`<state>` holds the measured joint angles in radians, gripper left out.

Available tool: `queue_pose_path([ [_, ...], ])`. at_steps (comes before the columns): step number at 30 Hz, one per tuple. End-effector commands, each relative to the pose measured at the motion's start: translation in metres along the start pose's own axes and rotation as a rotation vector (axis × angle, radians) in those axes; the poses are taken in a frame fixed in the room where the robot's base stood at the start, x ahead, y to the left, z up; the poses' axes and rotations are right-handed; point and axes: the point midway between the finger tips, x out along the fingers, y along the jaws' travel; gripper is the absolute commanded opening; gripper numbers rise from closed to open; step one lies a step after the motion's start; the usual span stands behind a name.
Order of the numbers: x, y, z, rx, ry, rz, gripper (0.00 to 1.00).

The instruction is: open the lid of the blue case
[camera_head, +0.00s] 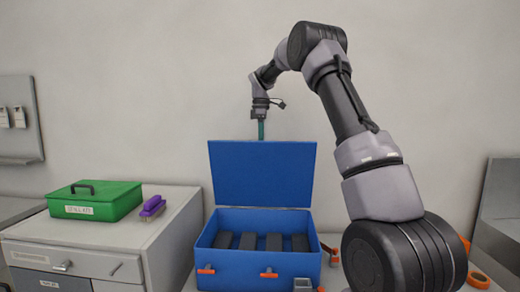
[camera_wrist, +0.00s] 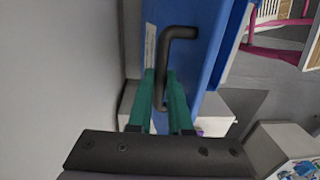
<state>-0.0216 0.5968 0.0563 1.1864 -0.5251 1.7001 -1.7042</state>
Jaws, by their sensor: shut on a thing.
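The blue case (camera_head: 259,268) stands on a surface with its lid (camera_head: 262,174) raised about upright at the back. Several dark blocks (camera_head: 248,241) lie in the case. My gripper (camera_head: 261,132) is above the middle of the lid's top edge, pointing down. In the wrist view, my gripper's green fingers (camera_wrist: 166,78) are shut on the dark handle (camera_wrist: 181,32) of the blue lid (camera_wrist: 208,45). The handle is hidden in the head view.
A green box (camera_head: 95,199) with a label and a purple brush (camera_head: 152,206) are on the cabinet (camera_head: 110,240) at the left. Orange latches (camera_head: 269,274) are on the case front. An orange ring (camera_head: 478,280) lies at the right. The wall is close behind the lid.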

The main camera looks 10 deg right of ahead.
Motion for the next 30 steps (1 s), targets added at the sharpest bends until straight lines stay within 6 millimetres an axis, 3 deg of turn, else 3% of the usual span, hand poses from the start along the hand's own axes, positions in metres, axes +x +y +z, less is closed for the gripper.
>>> queue_pose_path([
  [6, 0.002, 0.034, 0.002, 0.003, -0.006, -0.006, 0.00],
  [12, 0.002, 0.052, 0.002, 0.003, -0.006, -0.007, 0.00],
  [29, 0.002, 0.060, 0.002, 0.002, -0.006, -0.008, 0.00],
  [30, 0.002, 0.060, 0.002, 0.002, -0.005, -0.008, 0.21],
])
